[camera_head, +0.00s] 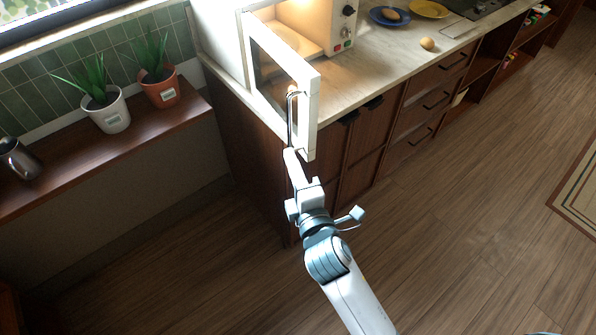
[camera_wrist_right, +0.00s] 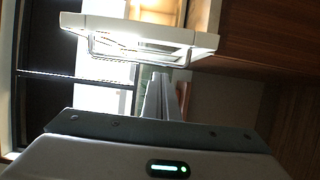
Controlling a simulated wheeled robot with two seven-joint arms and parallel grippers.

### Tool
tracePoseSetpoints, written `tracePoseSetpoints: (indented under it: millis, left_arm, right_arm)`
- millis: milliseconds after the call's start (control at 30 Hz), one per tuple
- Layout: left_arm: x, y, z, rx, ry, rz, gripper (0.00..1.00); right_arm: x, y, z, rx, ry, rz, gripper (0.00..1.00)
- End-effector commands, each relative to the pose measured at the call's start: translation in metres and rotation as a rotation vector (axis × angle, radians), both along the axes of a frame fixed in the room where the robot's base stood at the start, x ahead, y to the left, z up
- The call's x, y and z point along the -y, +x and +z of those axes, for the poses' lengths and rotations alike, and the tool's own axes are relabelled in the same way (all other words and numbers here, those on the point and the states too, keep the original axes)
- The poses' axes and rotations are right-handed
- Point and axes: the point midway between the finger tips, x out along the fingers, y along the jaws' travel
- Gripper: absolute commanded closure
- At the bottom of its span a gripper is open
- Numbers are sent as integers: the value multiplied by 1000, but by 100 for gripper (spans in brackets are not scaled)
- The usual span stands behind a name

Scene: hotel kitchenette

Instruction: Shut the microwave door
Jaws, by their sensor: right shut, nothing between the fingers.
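The white microwave (camera_head: 222,40) stands at the left end of the counter, its lit inside showing. Its door (camera_head: 311,100), a white frame with a dark window, stands wide open and juts out past the counter's front edge. A looped handle (camera_head: 291,120) is on the door. My right gripper (camera_head: 291,154) is shut and empty, its fingertips close to the handle's lower end; I cannot tell if they touch. In the right wrist view the shut fingers (camera_wrist_right: 163,98) point toward the door (camera_wrist_right: 140,29) and its handle (camera_wrist_right: 120,55). My left gripper is not in view.
A blue plate (camera_head: 376,18) with a bread-like item, a yellow plate (camera_head: 428,9) and an egg-like item (camera_head: 427,44) are on the counter right of the microwave. Two potted plants (camera_head: 110,118) and a metal cup (camera_head: 18,158) stand on the left ledge.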

Motion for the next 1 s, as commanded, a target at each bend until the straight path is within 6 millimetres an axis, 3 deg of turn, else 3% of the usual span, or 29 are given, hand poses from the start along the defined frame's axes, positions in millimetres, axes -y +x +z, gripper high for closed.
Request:
tracePoseSetpoints:
  millis: [133, 333, 1000]
  left_arm:
    - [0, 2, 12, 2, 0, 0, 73]
    - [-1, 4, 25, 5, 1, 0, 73]
    - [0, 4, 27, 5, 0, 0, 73]
  right_arm:
    - [-4, 25, 3, -1, -1, -1, 100]
    - [21, 35, 2, -1, -3, 0, 100]
    - [32, 42, 0, -1, -1, 0, 100]
